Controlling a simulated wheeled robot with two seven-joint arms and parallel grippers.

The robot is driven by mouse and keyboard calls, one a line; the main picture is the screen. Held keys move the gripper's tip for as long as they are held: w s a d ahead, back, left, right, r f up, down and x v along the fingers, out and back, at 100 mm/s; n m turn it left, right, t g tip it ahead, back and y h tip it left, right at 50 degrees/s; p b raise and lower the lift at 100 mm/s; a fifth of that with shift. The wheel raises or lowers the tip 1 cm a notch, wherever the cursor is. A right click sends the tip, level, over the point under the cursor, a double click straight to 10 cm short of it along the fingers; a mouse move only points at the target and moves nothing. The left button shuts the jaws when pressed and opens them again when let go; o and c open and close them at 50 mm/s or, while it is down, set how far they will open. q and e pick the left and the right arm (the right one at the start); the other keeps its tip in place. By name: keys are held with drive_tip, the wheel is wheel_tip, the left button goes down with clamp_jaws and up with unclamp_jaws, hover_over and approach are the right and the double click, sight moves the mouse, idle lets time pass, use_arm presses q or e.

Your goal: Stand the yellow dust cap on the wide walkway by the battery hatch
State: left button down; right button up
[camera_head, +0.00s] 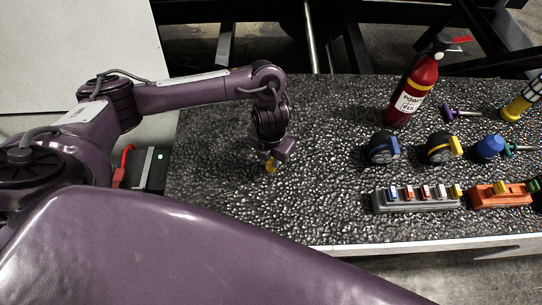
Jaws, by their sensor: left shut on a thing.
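The yellow dust cap (271,167) shows as a small yellow piece at the tip of my left gripper (273,160). The gripper points down over the left part of the dark, pebbly walkway (225,205) and is shut on the cap. The fingers hide much of the cap. I cannot tell whether its underside touches the walkway. A recess with a red cable and a small green light (150,167) lies left of the walkway; it may be the battery hatch. My right gripper is not in view.
A red extinguisher (413,92) stands at the walkway's back right. The walkway around my left gripper is clear.

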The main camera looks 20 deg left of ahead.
sight(271, 159)
use_arm(q)
drive_tip(key=c, duration=1.2)
unclamp_jaws()
drive_tip(key=shift+f, duration=0.1)
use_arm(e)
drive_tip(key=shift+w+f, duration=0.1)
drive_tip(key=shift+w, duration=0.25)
use_arm(q)
drive_tip(key=shift+r, duration=0.25)
wheel_tip(271, 159, up, 12)
drive_tip(key=p, duration=0.3)
drive_tip(key=shift+p, duration=0.3)
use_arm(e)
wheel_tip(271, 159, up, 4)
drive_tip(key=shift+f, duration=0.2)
use_arm(q)
drive_tip(key=shift+f, duration=0.15)
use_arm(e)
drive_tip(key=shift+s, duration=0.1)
